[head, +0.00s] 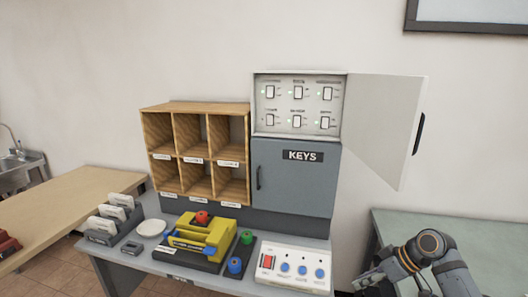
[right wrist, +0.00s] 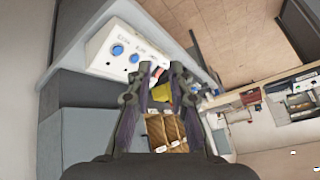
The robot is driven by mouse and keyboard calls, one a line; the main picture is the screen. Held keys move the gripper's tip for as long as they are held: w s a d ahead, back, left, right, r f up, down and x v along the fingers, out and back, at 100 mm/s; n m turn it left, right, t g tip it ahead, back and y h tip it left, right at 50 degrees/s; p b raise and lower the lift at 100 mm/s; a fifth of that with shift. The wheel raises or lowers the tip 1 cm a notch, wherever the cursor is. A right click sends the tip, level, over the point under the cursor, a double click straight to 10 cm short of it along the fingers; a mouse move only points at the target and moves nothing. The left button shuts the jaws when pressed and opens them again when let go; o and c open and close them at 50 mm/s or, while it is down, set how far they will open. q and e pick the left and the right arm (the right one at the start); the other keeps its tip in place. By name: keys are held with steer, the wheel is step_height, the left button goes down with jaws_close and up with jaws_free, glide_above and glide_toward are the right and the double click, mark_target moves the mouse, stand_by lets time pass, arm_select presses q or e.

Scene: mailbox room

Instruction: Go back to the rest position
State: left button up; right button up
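My right arm shows at the lower right of the head view, bent above the front of the green-topped table (head: 455,228). Its right gripper (head: 368,281) is only partly seen at the bottom edge, right of the desk. In the right wrist view the two fingers of my right gripper (right wrist: 161,75) stand apart with nothing held between them. Behind the gap I see the wooden pigeonhole shelf (right wrist: 168,130) and a yellow device. My left gripper is in neither view.
The grey desk (head: 155,267) holds a white button box (head: 292,268), a yellow device (head: 205,232), a card rack (head: 112,222) and the pigeonhole shelf (head: 197,150). Above the KEYS cabinet (head: 293,185), a switch panel (head: 298,105) has its door (head: 385,125) swung open to the right.

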steer(key=s+a+f+m+h, duration=0.2)
steer(key=s+a+f+h, duration=0.3)
steer(key=s+f, duration=0.7)
steer(key=s+r+m+h, duration=0.15)
steer(key=s+m, duration=0.25)
steer(key=s, duration=0.8)
steer(key=s+d+f+m+g, duration=0.1)
steer(key=s+d+f, duration=0.1)
steer(key=f, duration=1.2)
steer(key=s+d+f, duration=0.2)
steer(key=f, duration=1.3)
steer(key=s+f+g, duration=0.1)
steer(key=s+f, duration=1.2)
steer(key=s, duration=0.4)
steer(key=shift+d+f, duration=0.3)
steer(key=shift+f, duration=0.1)
steer(key=shift+s+h, duration=0.1)
steer(key=shift+h, duration=0.15)
